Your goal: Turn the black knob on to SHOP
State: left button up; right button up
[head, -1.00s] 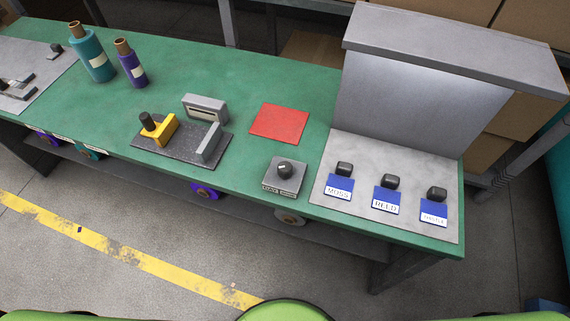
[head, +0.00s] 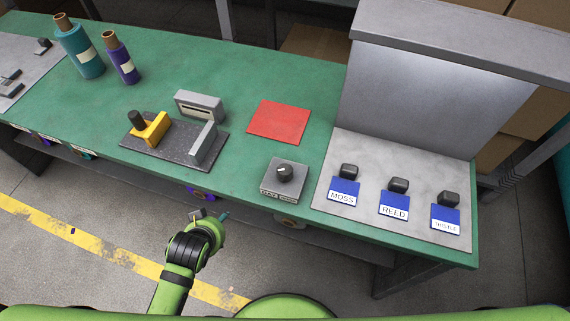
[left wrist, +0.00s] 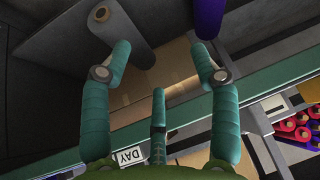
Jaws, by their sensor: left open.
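The black knob (head: 285,172) sits on top of a small grey box (head: 283,190) near the bench's front edge. A pale mark shows on the knob, and the label on the box's front is too small to read surely. My left gripper (head: 211,214) is in front of the bench, left of the box and apart from it. In the left wrist view its teal fingers (left wrist: 160,75) are spread open with nothing between them. The knob does not show in that view. My right gripper is in neither view.
A red square (head: 279,122) lies behind the box. A dark fixture with a yellow part (head: 155,130) is to the left. Blue cards marked MOSS (head: 342,192), REED (head: 394,204) and a third lie on the grey plate at right. Rolls (head: 80,47) stand far left.

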pick_arm(q)
jog(key=w+d+r+m+t+h, duration=0.1)
jog(key=w+d+r+t, duration=0.3)
jog(key=r, duration=0.4)
jog(key=w+d+r+m+t+h, duration=0.1)
jog(key=w+d+r+t, duration=0.15)
jog(key=w+r, duration=0.55)
jog(key=w+d+r+t+h, duration=0.1)
jog(key=w+d+r+t, duration=0.25)
jog(key=r, duration=0.55)
jog(key=s+d+r+m+h, duration=0.2)
jog(key=d+r+m+h, duration=1)
jog(key=d+r+h, duration=0.25)
jog(key=s+d+f+m+g+h, duration=0.3)
jog(key=s+d+m+g, duration=0.8)
jog(key=m+g, duration=0.65)
jog(key=m+t+y, duration=0.1)
jog(key=m+y, duration=0.2)
jog(key=y, duration=1.7)
send_over(285, 169)
notch_tip(285, 169, down, 18)
jog(key=shift+f+b, duration=0.25)
jog(key=shift+b, duration=0.05)
notch_tip(285, 169, down, 6)
jog(key=shift+r+p, duration=0.25)
jog(key=shift+p, duration=0.65)
jog(key=shift+f, duration=0.65)
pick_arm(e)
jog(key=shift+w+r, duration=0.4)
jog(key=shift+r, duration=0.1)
